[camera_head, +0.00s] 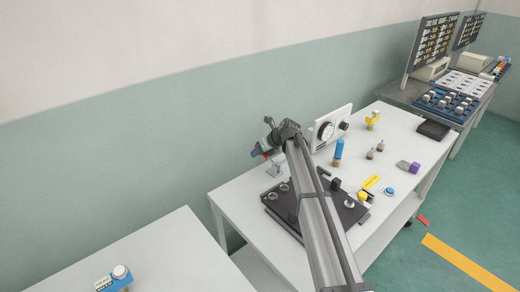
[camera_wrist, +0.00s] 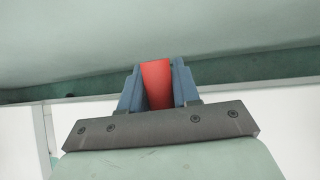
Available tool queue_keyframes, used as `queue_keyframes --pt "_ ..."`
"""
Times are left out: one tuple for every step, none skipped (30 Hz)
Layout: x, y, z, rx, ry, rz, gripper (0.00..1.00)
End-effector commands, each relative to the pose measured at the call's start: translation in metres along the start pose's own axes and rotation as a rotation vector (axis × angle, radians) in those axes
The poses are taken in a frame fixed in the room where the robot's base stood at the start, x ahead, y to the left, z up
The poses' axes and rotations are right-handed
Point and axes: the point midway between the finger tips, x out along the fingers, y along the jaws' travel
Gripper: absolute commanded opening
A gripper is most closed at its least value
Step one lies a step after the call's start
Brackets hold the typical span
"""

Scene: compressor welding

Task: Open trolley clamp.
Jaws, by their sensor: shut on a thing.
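My gripper (camera_wrist: 158,88) has two blue fingers, shut on a red piece (camera_wrist: 156,84) that looks like the handle of the trolley clamp. In the head view my gripper (camera_head: 258,154) is at the far left edge of the white trolley table (camera_head: 231,198), with a bit of red showing beside it. A small grey stand (camera_head: 273,170) shows just below it. The rest of the clamp is hidden by my arm and gripper, so I cannot tell how far it is open.
A dark plate (camera_head: 284,208) with round fittings lies under my arm. A gauge panel (camera_head: 328,130), a blue cylinder (camera_head: 338,150) and a yellow-topped part (camera_head: 373,118) stand to the right. A separate white table (camera_head: 170,250) stands at the lower left, with a gap between.

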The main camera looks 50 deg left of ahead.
Motion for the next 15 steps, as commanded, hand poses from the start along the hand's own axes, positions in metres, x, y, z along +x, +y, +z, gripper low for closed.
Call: queue_keyframes --pt "0.0035 -0.0011 0.0002 0.004 0.019 -0.001 0.0" --pt "0.0043 -0.0014 -0.0006 0.005 0.03 -0.002 0.0" --pt "0.0052 -0.0016 -0.0014 0.008 0.041 -0.003 0.0" --pt "0.0059 -0.0017 -0.0022 0.01 0.05 -0.003 0.0" --pt "0.0064 -0.0019 -0.0029 0.011 0.057 -0.004 0.0" --pt "0.007 -0.002 -0.0036 0.013 0.066 -0.005 0.0" --pt "0.0074 -0.002 -0.004 0.014 0.071 -0.005 0.0" --pt "0.0077 -0.002 -0.0043 0.015 0.075 -0.005 0.0" --pt "0.008 -0.0021 -0.0048 0.015 0.079 -0.006 0.0" --pt "0.0082 -0.0021 -0.005 0.016 0.082 -0.006 0.0" --pt "0.0083 -0.0021 -0.0052 0.016 0.084 -0.006 0.0" --pt "0.0085 -0.0021 -0.0055 0.016 0.086 -0.006 0.0" --pt "0.0085 -0.0021 -0.0057 0.016 0.087 -0.006 0.0" --pt "0.0086 -0.0021 -0.0059 0.017 0.088 -0.006 0.0" --pt "0.0086 -0.002 -0.006 0.017 0.089 -0.006 0.0"
